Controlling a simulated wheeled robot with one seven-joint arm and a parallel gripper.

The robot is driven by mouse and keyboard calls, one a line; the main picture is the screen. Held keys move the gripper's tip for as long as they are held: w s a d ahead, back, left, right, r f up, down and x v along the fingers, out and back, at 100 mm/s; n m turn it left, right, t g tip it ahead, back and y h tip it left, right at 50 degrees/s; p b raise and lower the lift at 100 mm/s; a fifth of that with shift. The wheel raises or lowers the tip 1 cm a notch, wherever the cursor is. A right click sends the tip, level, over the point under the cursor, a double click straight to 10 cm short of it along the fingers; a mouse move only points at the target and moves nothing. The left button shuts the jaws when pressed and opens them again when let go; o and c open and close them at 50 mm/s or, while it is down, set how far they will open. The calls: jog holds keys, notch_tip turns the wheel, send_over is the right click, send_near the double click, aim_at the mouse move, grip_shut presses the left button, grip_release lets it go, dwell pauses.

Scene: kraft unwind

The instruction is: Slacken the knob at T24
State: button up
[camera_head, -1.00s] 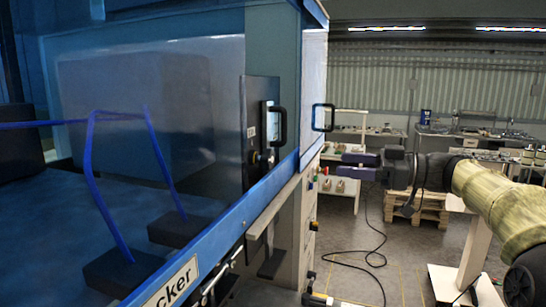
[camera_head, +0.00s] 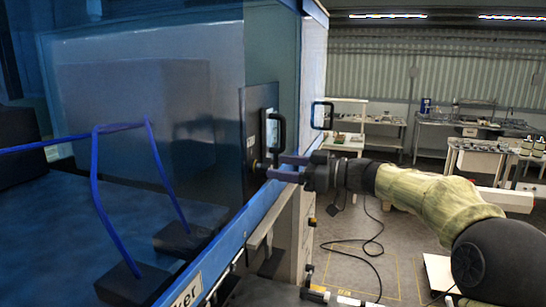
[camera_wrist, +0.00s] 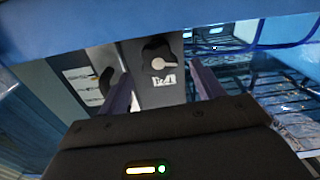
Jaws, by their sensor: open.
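A grey upright panel (camera_wrist: 148,92) on the blue machine fills the middle of the wrist view. It carries a dark round knob (camera_wrist: 155,47) with a pale lever-like part across it. A small white label (camera_wrist: 164,80) sits beside the knob, and its text is too blurred to read surely. In the head view the knob (camera_head: 256,166) is a small dark shape low on the panel. My gripper (camera_head: 279,168) is open and empty in front of the panel, its fingers pointing at the knob. In the wrist view the knob lies between and beyond the fingertips (camera_wrist: 160,76), apparently apart from them.
A blue rail (camera_head: 232,238) runs along the machine's front edge below. Blue bent tubing (camera_head: 96,185) lies inside. Open floor and workbenches are to the right.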

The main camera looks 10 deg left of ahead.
aim_at(270, 166)
jog(key=a, duration=0.2)
jog(key=a+p, duration=0.1)
jog(key=shift+w+a, duration=0.1)
jog(key=shift+w, duration=0.15)
jog(key=c, duration=1)
jog(key=shift+s+f+n+b, duration=0.1)
jog(key=shift+s+n+b, duration=0.05)
jog(key=shift+n+b, duration=1.4)
jog(key=shift+s+n+b, duration=0.15)
jog(key=shift+n+b, duration=0.85)
jog(key=shift+n, duration=1.05)
